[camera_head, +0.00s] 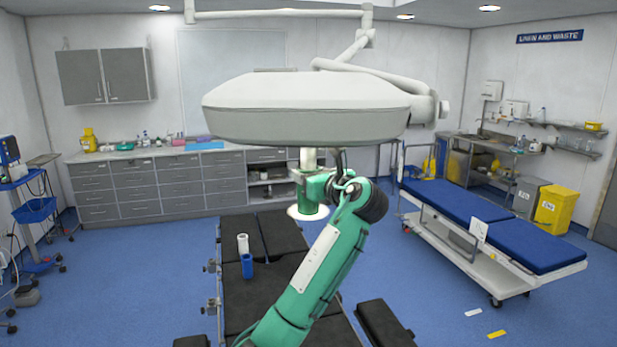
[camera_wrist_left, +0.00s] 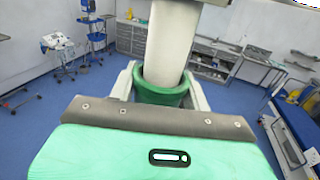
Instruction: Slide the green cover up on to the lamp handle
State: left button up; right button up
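The lamp handle (camera_head: 308,158) is a pale cylinder hanging under the large pale lamp head (camera_head: 305,110). The green cover (camera_head: 312,198) is a short tube around the handle's lower part, with a pale disc at its lower edge. In the left wrist view, the handle (camera_wrist_left: 171,45) enters the open top of the cover (camera_wrist_left: 160,92). My left gripper (camera_wrist_left: 160,88) has a finger on each side of the cover and appears shut on it; fingertip contact is partly hidden. My left gripper (camera_head: 316,184) is largely hidden in the head view. My right gripper is not in view.
The lamp head is close above my wrist. A blue trolley bed (camera_head: 480,215) stands at the right, with open floor around it.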

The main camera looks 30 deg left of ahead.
pick_arm(q)
jog(key=o, duration=0.4)
jog(key=shift+d, duration=0.1)
jog(key=shift+s+d+f+b, duration=0.15)
jog(key=shift+d+b, duration=0.15)
jog(key=shift+b, duration=0.05)
jog(key=b+v, duration=0.6)
jog(key=v, duration=0.7)
jog(key=shift+c, duration=0.2)
